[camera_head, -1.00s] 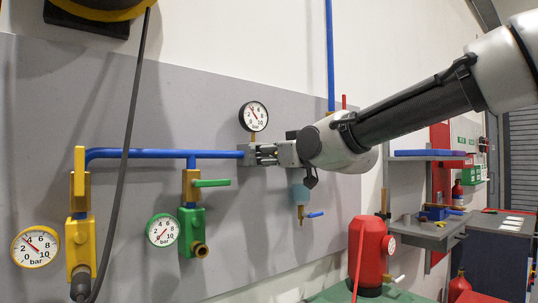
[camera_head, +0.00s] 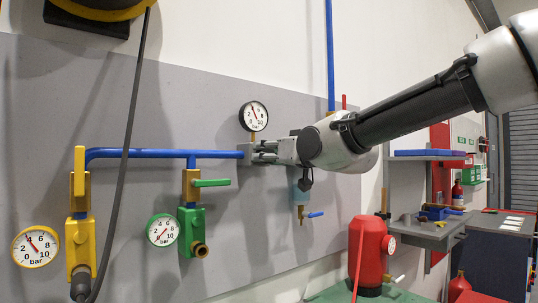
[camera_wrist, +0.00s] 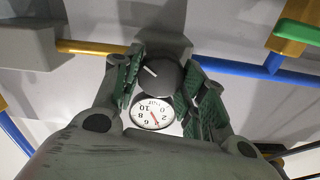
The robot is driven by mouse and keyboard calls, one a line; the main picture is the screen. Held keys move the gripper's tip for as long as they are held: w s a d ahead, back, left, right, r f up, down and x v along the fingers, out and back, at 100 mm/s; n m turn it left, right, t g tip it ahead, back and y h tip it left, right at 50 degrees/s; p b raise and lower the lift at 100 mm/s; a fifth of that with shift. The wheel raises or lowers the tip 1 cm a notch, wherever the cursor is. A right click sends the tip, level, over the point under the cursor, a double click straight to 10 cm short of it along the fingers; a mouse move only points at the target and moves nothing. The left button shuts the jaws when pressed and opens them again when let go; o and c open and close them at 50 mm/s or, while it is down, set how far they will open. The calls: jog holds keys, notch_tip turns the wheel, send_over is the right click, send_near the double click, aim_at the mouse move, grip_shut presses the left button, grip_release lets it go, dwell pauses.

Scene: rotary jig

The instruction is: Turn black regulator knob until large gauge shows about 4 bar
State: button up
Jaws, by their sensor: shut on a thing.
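The black regulator knob (camera_wrist: 160,76) shows in the wrist view with a white mark on its face. My gripper (camera_wrist: 165,82) is shut on it, one green-padded finger on each side. In the head view my gripper (camera_head: 263,152) reaches the knob at the right end of the blue pipe, and its fingers hide most of it. The black-rimmed gauge (camera_head: 253,116) sits just above. It also shows upside down in the wrist view (camera_wrist: 153,113), where its red needle points near the 4.
A yellow-rimmed gauge (camera_head: 35,247) and a green-rimmed gauge (camera_head: 162,230) hang on the left panel. A green valve handle (camera_head: 211,183) is left of my gripper. A dark hose (camera_head: 125,160) hangs at left. A red tank (camera_head: 369,250) stands below right.

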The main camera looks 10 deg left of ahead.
jog(key=o, duration=1)
jog(key=shift+d, duration=0.1)
jog(key=v, duration=1.2)
notch_tip(320, 180, down, 12)
jog(key=s+d+n+g+h, duration=0.1)
jog(key=s+g+h, duration=0.2)
jog(key=g, duration=0.1)
jog(key=s+d+f+m+g+h, duration=0.1)
jog(key=s+d+f+h, duration=0.15)
jog(key=d+f, duration=0.5)
jog(key=s+d+f+m+g+h, duration=0.15)
jog(key=d+f+h, duration=0.25)
jog(key=d, duration=0.6)
jog(key=s+d+f+m+h, duration=0.1)
jog(key=s+d+m, duration=0.1)
jog(key=d, duration=0.5)
jog(key=s+d+f+m+g+h, duration=0.1)
jog(key=s+d+f+m, duration=0.1)
jog(key=s+d, duration=0.3)
jog(key=s+d+f+m+h, duration=0.1)
jog(key=s+d, duration=0.3)
jog(key=d, duration=0.6)
jog(key=shift+f+m+h, duration=0.35)
jog(key=shift+m+h, duration=0.1)
jog(key=shift+m, duration=0.2)
